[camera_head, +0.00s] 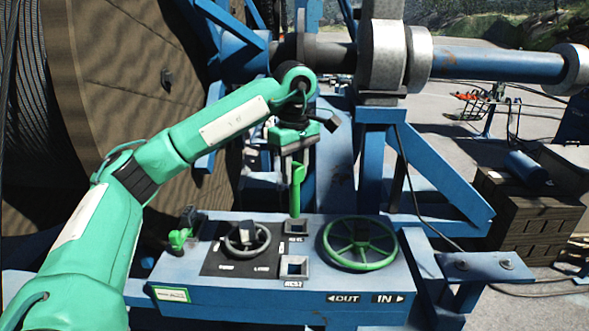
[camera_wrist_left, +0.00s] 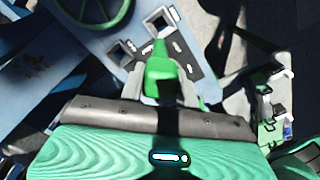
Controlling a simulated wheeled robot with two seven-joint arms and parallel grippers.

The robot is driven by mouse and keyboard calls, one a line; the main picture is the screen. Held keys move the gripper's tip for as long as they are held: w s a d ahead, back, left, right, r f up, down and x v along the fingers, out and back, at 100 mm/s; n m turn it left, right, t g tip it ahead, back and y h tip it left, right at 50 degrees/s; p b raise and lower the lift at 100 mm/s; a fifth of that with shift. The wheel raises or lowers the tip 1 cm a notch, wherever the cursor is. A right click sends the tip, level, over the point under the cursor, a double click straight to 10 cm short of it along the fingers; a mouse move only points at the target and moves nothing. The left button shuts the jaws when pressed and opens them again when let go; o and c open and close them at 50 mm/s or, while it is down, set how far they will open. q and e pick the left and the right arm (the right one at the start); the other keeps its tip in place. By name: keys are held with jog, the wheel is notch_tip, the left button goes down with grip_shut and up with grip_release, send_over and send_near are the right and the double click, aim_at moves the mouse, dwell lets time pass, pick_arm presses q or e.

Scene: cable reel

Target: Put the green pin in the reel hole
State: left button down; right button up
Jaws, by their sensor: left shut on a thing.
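The green pin (camera_head: 297,180) hangs upright in my left gripper (camera_head: 297,158), which is shut on it. Its lower end is close to the upper square socket (camera_head: 296,227) of the control panel (camera_head: 230,288); I cannot tell whether it touches. A second square socket (camera_head: 294,267) lies nearer, with a label below that I cannot read surely. In the left wrist view the pin (camera_wrist_left: 160,68) sits between the fingers, with the far socket (camera_wrist_left: 122,53) beside its tip and the near socket (camera_wrist_left: 160,18) beyond. My right gripper is out of view.
A green handwheel (camera_head: 360,243) stands right of the sockets and a dark handwheel (camera_head: 246,239) left of them. A green lever (camera_head: 180,239) is at the panel's left. The large cable reel (camera_head: 120,70) and blue frame (camera_head: 440,175) rise behind.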

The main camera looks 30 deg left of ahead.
pick_arm(q)
jog(key=shift+r+p, duration=1.65)
jog(key=shift+r, duration=0.4)
